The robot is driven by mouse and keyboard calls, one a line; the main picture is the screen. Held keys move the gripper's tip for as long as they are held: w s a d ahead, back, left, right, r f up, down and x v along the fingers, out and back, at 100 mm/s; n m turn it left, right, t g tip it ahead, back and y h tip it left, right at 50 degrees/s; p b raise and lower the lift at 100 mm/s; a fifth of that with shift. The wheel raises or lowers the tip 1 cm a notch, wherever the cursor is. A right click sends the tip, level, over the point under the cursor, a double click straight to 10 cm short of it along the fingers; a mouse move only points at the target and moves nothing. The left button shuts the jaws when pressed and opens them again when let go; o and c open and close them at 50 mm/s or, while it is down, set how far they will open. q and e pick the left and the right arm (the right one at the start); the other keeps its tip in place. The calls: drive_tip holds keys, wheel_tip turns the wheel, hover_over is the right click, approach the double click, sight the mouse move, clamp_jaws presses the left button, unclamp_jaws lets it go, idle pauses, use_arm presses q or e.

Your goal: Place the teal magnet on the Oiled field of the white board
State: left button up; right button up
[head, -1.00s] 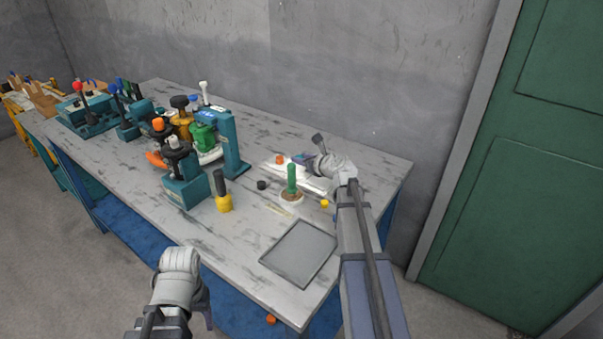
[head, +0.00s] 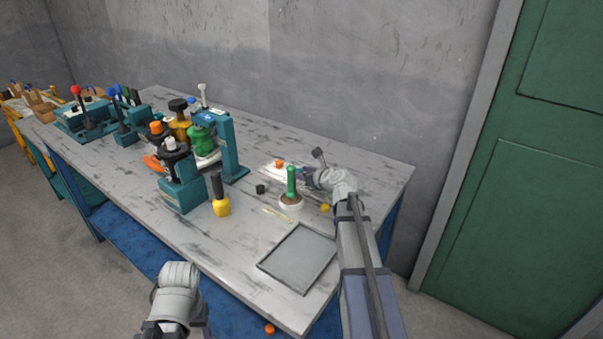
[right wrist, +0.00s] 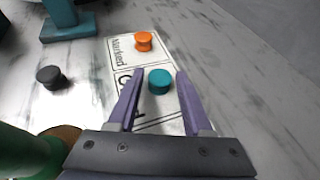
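The teal magnet (right wrist: 159,81) rests on the white board (right wrist: 122,72), in the field beside the orange magnet's. That field's label is partly hidden by a finger, so I cannot read it whole. My right gripper (right wrist: 160,75) is open, with its purple fingertips on either side of the teal magnet and a visible gap at each side. In the head view my right gripper (head: 304,173) is over the white board (head: 268,171), and the teal magnet cannot be made out. My left gripper (head: 205,332) is at the bottom edge, mostly hidden behind its wrist.
An orange magnet (right wrist: 144,41) sits on the field labelled "Marked". A black magnet (right wrist: 49,77) lies left of the board. A green-handled tool (head: 291,182) stands close to the right gripper. A grey tray (head: 298,257) lies in front. Teal fixtures (head: 184,190) stand to the left.

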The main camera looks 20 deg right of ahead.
drive_tip(key=shift+o, duration=0.9)
drive_tip(key=shift+r, duration=0.2)
drive_tip(key=p+v, duration=0.4)
drive_tip(key=v, duration=0.6)
drive_tip(key=shift+s, duration=0.25)
drive_tip(key=shift+p+v, duration=0.45)
drive_tip(key=shift+v, duration=0.3)
drive_tip(key=shift+d, duration=0.1)
